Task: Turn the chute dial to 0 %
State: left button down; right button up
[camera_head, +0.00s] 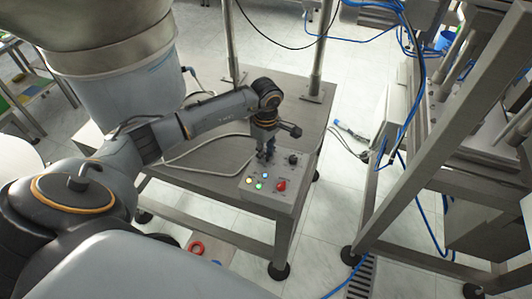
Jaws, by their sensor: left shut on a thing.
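The grey control box (272,200) sits at the right front corner of the metal table. My left gripper (265,158) points down at the far left part of its top panel. It is shut on a dial there, taken as the chute dial, which the fingers mostly hide. Its mark and scale are too small to read. A second black knob (292,159) stands free to the right of the gripper. A red control (281,186), a green button (259,186), a yellow button (249,181) and a pale button (265,175) sit nearer the front. My right gripper is not in view.
The metal table (205,180) has a pale cable lying across it and upright posts at its back. A large steel frame (420,150) with blue hoses stands to the right. A red ring (196,248) lies low in front of the table.

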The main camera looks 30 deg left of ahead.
pick_arm(q)
jog(key=n+b, duration=0.1)
jog(key=n, duration=0.2)
jog(key=shift+n, duration=0.3)
jog(key=n+b, duration=0.1)
jog(key=n, duration=0.2)
jog(key=shift+n, duration=0.3)
jog(key=n+b, duration=0.1)
jog(key=n, duration=0.2)
jog(key=shift+n, duration=0.4)
jog(key=n, duration=0.3)
jog(key=shift+n, duration=0.3)
jog(key=n, duration=0.3)
jog(key=shift+a+n+b, duration=0.1)
jog(key=shift+n+b, duration=0.2)
jog(key=n, duration=0.3)
jog(key=shift+n, duration=0.3)
jog(key=n, duration=0.3)
jog(key=shift+n, duration=0.3)
jog(key=shift+n+p, duration=0.45)
jog(key=shift+n, duration=1.25)
